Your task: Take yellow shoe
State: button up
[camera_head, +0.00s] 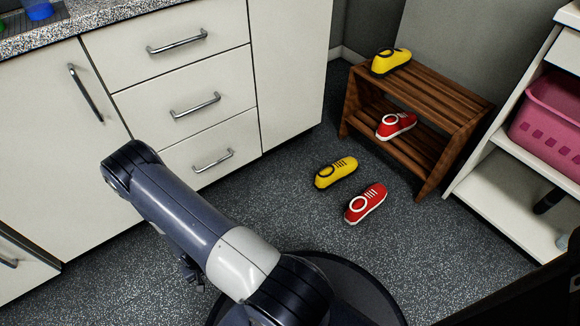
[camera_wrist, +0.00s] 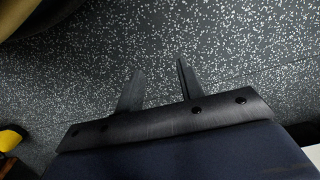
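One yellow shoe (camera_head: 336,172) lies on the speckled floor in the head view, in front of the wooden rack. A second yellow shoe (camera_head: 391,61) sits on the rack's top shelf. In the wrist view, part of a yellow thing (camera_wrist: 10,139) shows at the left edge; I cannot tell which shoe it is. My gripper (camera_wrist: 158,80) shows in the wrist view with its two fingers apart and nothing between them, over bare floor. In the head view my arm reaches to the left of the shoes, and the gripper is mostly hidden behind it.
A red shoe (camera_head: 366,203) lies beside the yellow one on the floor; another red shoe (camera_head: 396,125) is on the lower shelf of the wooden rack (camera_head: 440,98). White cabinets (camera_head: 200,105) stand at the left. A white shelf (camera_head: 510,200) with a pink basket (camera_head: 550,125) stands at the right.

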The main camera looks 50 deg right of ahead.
aim_at(346, 168)
jog(key=i+z, duration=0.15)
jog(key=z, duration=0.3)
jog(key=i+l+z, duration=0.1)
jog(key=z, duration=0.35)
jog(key=i+j+z, duration=0.1)
jog(key=z, duration=0.35)
jog(key=i+j+z, duration=0.15)
jog(key=z, duration=0.35)
jog(key=i+z, duration=0.35)
jog(key=i+j+z, duration=0.2)
jog(key=z, duration=0.15)
jog(key=i+j+z, duration=0.35)
jog(key=k+l, duration=0.1)
